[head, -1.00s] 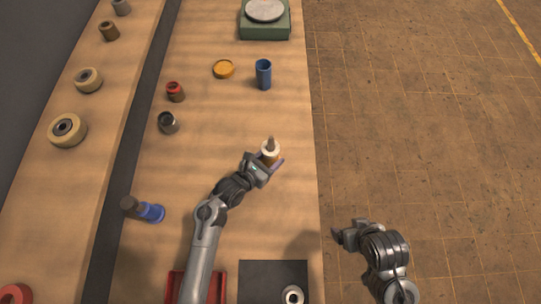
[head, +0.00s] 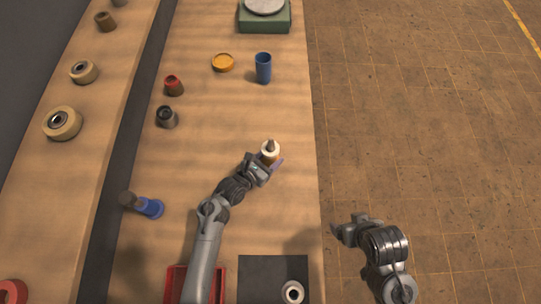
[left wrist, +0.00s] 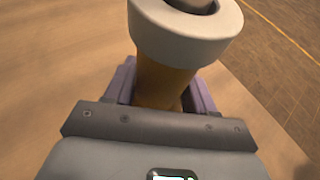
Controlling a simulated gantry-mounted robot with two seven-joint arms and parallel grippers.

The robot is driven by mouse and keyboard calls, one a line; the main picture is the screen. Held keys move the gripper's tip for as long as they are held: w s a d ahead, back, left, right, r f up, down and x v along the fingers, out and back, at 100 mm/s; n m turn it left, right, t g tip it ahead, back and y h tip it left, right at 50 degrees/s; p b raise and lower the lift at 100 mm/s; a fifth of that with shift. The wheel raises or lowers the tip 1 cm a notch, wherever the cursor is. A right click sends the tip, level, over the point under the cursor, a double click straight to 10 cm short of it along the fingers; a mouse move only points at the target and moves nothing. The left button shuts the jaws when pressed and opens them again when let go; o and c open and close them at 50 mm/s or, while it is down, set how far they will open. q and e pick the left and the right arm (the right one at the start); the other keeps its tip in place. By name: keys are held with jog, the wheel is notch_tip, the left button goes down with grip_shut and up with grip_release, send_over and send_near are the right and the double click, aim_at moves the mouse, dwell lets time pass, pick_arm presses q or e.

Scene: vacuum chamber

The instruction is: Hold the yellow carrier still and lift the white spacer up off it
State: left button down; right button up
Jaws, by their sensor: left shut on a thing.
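The yellow carrier (left wrist: 160,83) stands upright between the purple fingers of my left gripper (left wrist: 160,95), which is shut on it. In the left wrist view the white spacer (left wrist: 180,40) is a thick ring sitting around the carrier's upper part, above the fingers, with a grey tip (left wrist: 195,5) poking up through it. In the head view the white spacer (head: 270,152) and grey tip show just beyond my left gripper (head: 272,165); most of the carrier is hidden. My right gripper (head: 345,226) hangs right of the bench over the floor, apart from both, its fingers unclear.
A blue cup (head: 263,68), an orange dish (head: 223,62), and red (head: 173,84) and dark (head: 167,117) small parts stand farther back. A blue part (head: 149,207) is at left. A dark mat (head: 260,275) with a ring (head: 292,292) lies at the front. The bench right of centre is clear.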

aim_at(270, 161)
pick_arm(q)
jog(key=shift+w+f+b, duration=0.1)
jog(key=shift+f+b, duration=0.2)
jog(key=shift+f, duration=0.6)
jog(key=shift+f, duration=0.25)
jog(key=shift+f, duration=0.25)
jog(key=shift+c, duration=1.9)
grip_release()
jog(key=shift+f, duration=0.1)
jog(key=shift+c, duration=0.4)
jog(key=c, duration=0.9)
jog(key=shift+f, duration=0.1)
